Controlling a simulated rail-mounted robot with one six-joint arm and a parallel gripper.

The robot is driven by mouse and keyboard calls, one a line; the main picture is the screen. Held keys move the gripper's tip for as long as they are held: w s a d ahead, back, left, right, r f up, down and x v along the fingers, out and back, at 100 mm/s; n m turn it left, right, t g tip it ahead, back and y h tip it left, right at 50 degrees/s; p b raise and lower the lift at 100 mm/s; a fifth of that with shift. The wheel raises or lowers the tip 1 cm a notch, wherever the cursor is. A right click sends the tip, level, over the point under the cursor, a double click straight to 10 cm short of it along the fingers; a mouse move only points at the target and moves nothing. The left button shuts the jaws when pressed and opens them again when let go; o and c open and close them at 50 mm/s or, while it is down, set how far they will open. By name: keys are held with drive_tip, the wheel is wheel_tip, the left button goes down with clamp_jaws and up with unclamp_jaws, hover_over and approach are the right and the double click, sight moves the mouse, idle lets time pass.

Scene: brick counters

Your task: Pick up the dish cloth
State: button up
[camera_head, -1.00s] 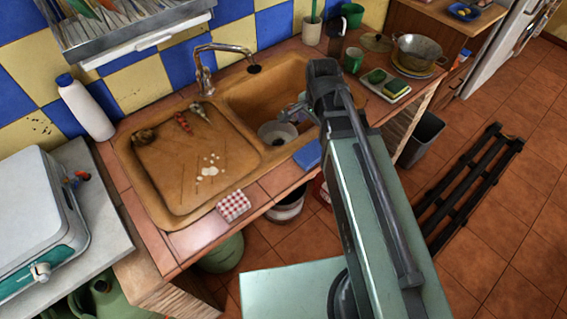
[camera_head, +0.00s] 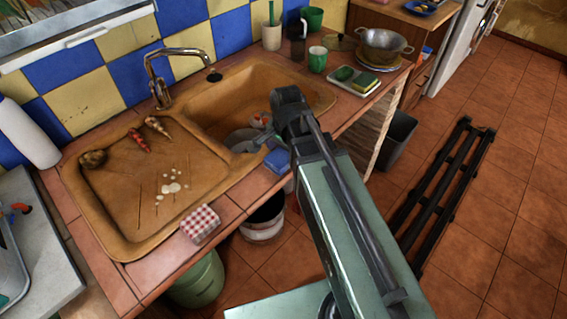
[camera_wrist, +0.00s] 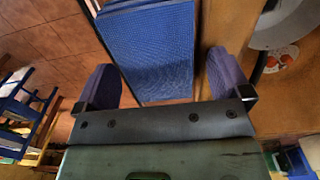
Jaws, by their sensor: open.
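A blue, finely textured dish cloth (camera_head: 279,160) lies at the front edge of the sink counter. It fills the upper middle of the wrist view (camera_wrist: 148,50). My gripper (camera_wrist: 163,75) is open, with one finger toward each side of the cloth's near end in the picture. Nothing is clamped, and I cannot tell whether either finger touches the cloth. A red-and-white checked item (camera_head: 200,223), perhaps folded cloth, lies farther left on the counter edge.
The sink (camera_head: 235,95) holds dishes, and a plate (camera_wrist: 285,25) shows close to the right finger. Carrots lie on the drainboard (camera_head: 125,185). A sponge tray (camera_head: 357,82), green cup (camera_head: 317,60) and pot (camera_head: 380,45) stand at the back right. A bucket (camera_head: 263,220) stands below the counter.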

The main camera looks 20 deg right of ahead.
drive_tip(key=shift+r, duration=0.15)
drive_tip(key=c, duration=1)
wheel_tip(320, 180, up, 20)
drive_tip(key=p, duration=2)
